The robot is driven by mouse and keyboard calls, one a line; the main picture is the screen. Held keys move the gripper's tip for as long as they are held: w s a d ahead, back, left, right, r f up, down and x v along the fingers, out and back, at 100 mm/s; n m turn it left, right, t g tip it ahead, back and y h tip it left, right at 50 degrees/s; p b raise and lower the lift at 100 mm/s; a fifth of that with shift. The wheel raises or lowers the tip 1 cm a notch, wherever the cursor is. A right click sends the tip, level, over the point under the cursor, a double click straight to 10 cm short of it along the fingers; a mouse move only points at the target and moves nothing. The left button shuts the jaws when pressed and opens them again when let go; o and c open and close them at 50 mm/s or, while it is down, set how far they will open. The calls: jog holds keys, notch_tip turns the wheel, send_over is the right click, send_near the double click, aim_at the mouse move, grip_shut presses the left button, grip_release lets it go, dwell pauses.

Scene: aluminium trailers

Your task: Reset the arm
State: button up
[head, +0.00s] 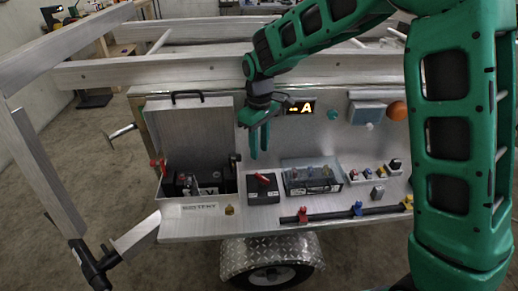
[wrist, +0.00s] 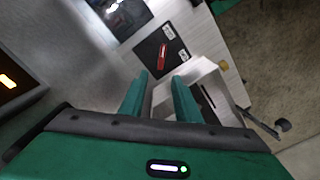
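My arm is green and black and reaches in from the right in the head view. My gripper (head: 259,141) hangs above the metal worktop, in front of the upright back panel and to the right of the raised lid of the metal box. Its two green fingers point down. In the wrist view the fingers of my gripper (wrist: 160,84) are apart with a clear gap between them. Nothing is held in the gap. The fingers touch nothing that I can see.
Below the gripper is a black box with a red handle (head: 262,186). An open metal box (head: 196,127) stands left, a clear-lidded case (head: 311,178) right. A lit display (head: 300,107) and an orange ball (head: 397,111) are on the panel. A black rail (head: 340,213) runs along the front edge.

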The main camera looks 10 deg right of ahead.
jog(key=s+d+r+m, duration=0.2)
jog(key=s+d+r, duration=0.15)
jog(key=d, duration=0.45)
jog(key=s+d+r+m, duration=0.2)
jog(key=s+d+m, duration=0.15)
jog(key=d, duration=0.45)
jog(key=s+d+r+m, duration=0.2)
jog(key=s+d+r, duration=0.15)
jog(key=d, duration=0.45)
jog(key=s+d+m, duration=0.4)
jog(key=s+d, duration=0.1)
jog(key=s, duration=0.6)
jog(key=s+d+f+m, duration=0.1)
jog(key=s+d+m, duration=0.3)
jog(key=s, duration=0.8)
jog(key=shift+d+f, duration=0.25)
jog(key=shift+d, duration=0.35)
jog(key=shift+w, duration=0.1)
jog(key=shift+w+f, duration=0.25)
jog(key=shift+w, duration=0.35)
